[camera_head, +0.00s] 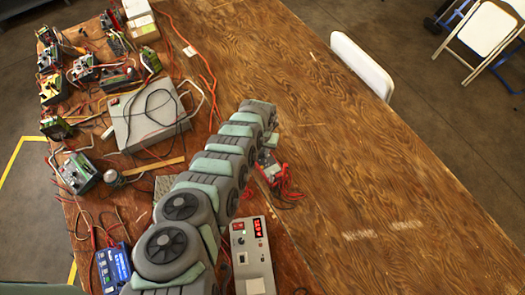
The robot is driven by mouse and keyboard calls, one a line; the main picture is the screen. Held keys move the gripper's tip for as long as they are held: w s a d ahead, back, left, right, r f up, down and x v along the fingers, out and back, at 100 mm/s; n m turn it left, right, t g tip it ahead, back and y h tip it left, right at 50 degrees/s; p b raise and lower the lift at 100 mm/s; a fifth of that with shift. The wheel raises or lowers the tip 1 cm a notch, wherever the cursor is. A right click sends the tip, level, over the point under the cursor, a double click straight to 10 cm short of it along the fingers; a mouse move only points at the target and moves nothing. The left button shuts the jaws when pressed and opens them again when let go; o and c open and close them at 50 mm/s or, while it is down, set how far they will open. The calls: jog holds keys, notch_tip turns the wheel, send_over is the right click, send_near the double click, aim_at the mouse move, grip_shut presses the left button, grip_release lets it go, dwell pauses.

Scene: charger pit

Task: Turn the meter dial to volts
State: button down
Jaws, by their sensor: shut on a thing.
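My arm reaches up from the bottom of the head view and bends down at its far end. My gripper (271,142) is at that end, mostly hidden by the arm, just over a small grey meter (267,161). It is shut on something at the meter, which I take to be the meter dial. The dial and its setting are hidden. Red leads (286,182) lie bunched on the right side of the meter.
A grey bench supply with a red display (251,252) stands below the meter, beside my arm. A large grey box (148,118), several chargers and tangled cables crowd the left. The wooden table (370,170) is clear on the right. A white chair (361,65) stands at its far edge.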

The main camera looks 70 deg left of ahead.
aim_at(263, 154)
jog(key=shift+m, duration=0.3)
jog(key=m, duration=0.5)
jog(key=m+b, duration=0.1)
jog(key=m, duration=0.5)
dwell(0.5)
jog(key=c, duration=1.2)
grip_release()
jog(key=shift+r+b, duration=0.4)
jog(key=shift+r, duration=5)
